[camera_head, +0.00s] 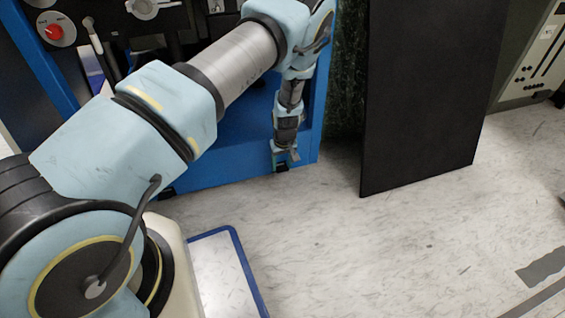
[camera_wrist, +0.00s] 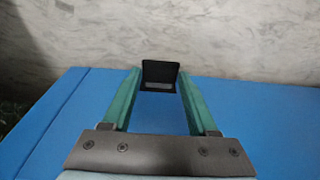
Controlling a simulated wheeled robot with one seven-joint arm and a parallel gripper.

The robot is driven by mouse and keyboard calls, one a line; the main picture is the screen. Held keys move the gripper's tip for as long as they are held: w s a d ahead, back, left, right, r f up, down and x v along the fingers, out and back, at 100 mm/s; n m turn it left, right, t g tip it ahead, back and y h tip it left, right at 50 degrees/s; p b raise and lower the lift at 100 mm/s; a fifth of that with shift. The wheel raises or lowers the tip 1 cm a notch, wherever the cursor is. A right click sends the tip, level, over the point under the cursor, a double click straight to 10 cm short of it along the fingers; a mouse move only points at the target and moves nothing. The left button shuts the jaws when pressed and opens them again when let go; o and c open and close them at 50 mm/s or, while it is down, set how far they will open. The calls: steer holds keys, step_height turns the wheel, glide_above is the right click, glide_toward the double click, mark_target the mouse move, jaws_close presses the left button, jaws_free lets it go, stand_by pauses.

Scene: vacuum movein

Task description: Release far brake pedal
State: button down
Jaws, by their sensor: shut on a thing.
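The brake pedal (camera_wrist: 160,72), a small black plate with a grey strip below it, sticks out past the edge of a blue cabinet panel (camera_wrist: 245,110) in the wrist view. My gripper (camera_wrist: 159,84) has its two teal fingers on either side of the pedal, shut on it. In the head view my gripper (camera_head: 283,160) points down at the lower right corner of the blue frame (camera_head: 235,177), close to the floor. The pedal cannot be clearly made out there behind the fingers.
A tall black panel (camera_head: 420,100) stands on the floor to the right of the blue frame. A red knob (camera_head: 54,31) is at upper left. The pale marbled floor (camera_head: 370,250) in front is clear, with a blue-edged outline (camera_head: 238,250) near my base.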

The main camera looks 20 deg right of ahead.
steer(key=shift+r, duration=0.1)
steer(key=shift+c, duration=0.8)
jaws_free()
step_height(320, 180, up, 11)
steer(key=s+p, duration=0.1)
steer(key=p, duration=0.3)
steer(key=shift+s, duration=0.25)
steer(key=shift+s+a+f, duration=0.1)
steer(key=shift+f, duration=0.1)
